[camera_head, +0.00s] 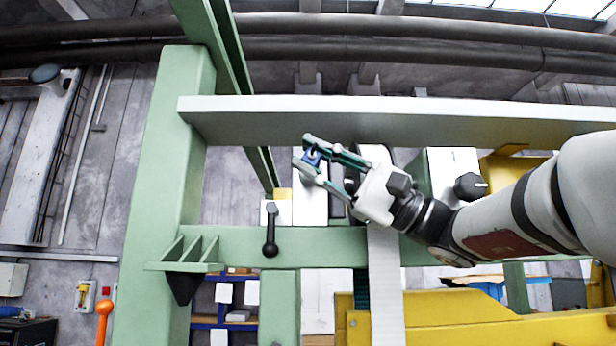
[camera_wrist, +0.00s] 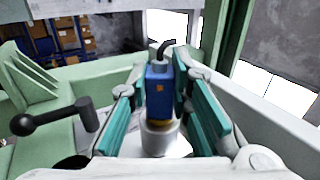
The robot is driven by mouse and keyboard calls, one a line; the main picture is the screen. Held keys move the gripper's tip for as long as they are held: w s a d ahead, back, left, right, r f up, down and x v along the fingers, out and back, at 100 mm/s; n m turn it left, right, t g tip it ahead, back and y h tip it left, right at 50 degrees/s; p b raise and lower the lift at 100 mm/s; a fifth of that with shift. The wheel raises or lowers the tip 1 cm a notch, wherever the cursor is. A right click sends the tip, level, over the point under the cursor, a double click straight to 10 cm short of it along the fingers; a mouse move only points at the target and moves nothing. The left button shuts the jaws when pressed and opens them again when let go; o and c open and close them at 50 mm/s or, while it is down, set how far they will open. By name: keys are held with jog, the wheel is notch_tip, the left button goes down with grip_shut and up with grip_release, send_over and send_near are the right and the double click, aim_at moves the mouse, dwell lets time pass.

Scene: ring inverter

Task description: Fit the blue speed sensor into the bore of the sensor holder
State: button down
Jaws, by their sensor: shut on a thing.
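My gripper (camera_head: 308,158) is shut on the blue speed sensor (camera_head: 313,157), holding it between its teal-lined fingers. In the wrist view the blue sensor (camera_wrist: 160,88) looks roughly upright between the fingers (camera_wrist: 164,84), with a black cable bent over at its top. A yellowish band shows at its lower end, and a pale metal cylinder (camera_wrist: 158,138) stands directly below that. I cannot tell whether this cylinder is the sensor holder or part of the sensor. No bore opening shows, and the sensor's lower tip is hidden.
A black clamp lever (camera_head: 270,235) stands left of the gripper, also in the wrist view (camera_wrist: 52,118). Yellow structure (camera_head: 480,318) lies at lower right.

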jog(key=shift+w, duration=0.15)
jog(key=c, duration=1.4)
grip_release()
jog(key=v, duration=1.2)
jog(key=shift+a, duration=0.1)
